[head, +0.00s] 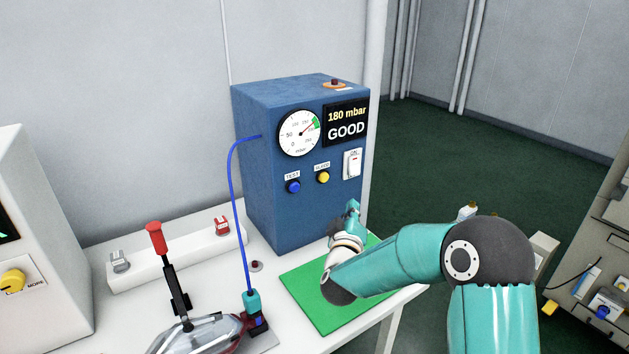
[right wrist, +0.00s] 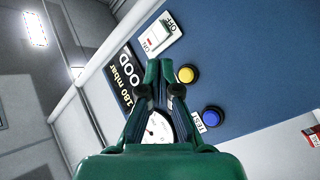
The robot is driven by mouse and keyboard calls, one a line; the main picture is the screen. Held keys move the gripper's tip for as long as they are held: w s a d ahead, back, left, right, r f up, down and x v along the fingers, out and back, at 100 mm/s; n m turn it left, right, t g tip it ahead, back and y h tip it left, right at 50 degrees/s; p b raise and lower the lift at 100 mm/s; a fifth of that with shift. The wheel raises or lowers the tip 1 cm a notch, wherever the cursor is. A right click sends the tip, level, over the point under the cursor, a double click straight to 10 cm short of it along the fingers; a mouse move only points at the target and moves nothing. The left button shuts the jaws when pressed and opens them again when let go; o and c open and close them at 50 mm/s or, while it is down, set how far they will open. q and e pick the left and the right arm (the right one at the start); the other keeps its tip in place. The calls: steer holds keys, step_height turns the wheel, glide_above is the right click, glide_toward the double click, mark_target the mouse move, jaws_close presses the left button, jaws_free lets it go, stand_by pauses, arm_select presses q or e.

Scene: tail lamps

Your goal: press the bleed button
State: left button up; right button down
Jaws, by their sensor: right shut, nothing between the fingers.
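The blue tester box (head: 280,215) stands on the white table. Its yellow bleed button (head: 323,177) sits on the front face under a small label, right of the blue TEST button (head: 293,187). My right gripper (head: 352,206) is in front of the box's lower right, below the yellow button in the head view. In the right wrist view, the shut, empty fingertips (right wrist: 160,68) show just left of the yellow button (right wrist: 187,74); I cannot tell the gap in depth. The gauge (head: 299,133) points near its green band, and the display (head: 346,123) reads 180 mbar GOOD. My left gripper is out of view.
A white switch (head: 352,164) is right of the yellow button. A blue hose (head: 233,190) runs from the box to a connector beside a lamp (head: 205,335) and a red-handled clamp (head: 156,238). A green mat (head: 310,295) lies before the box. An orange-based button (head: 334,84) sits on top.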

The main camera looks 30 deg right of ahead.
mark_target(324, 177)
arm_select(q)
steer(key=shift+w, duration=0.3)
arm_select(e)
steer(key=shift+w+d+r+h, duration=0.1)
steer(key=shift+d+r+h, duration=0.3)
steer(key=shift+r, duration=0.3)
steer(key=shift+w+a, duration=0.1)
arm_select(q)
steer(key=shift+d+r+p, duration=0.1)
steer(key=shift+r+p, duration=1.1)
steer(key=shift+p, duration=0.1)
arm_select(e)
steer(key=w, duration=0.8)
steer(key=shift+w+a, duration=0.3)
steer(key=shift+w, duration=0.1)
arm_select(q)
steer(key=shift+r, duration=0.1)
arm_select(e)
steer(key=shift+w, duration=0.3)
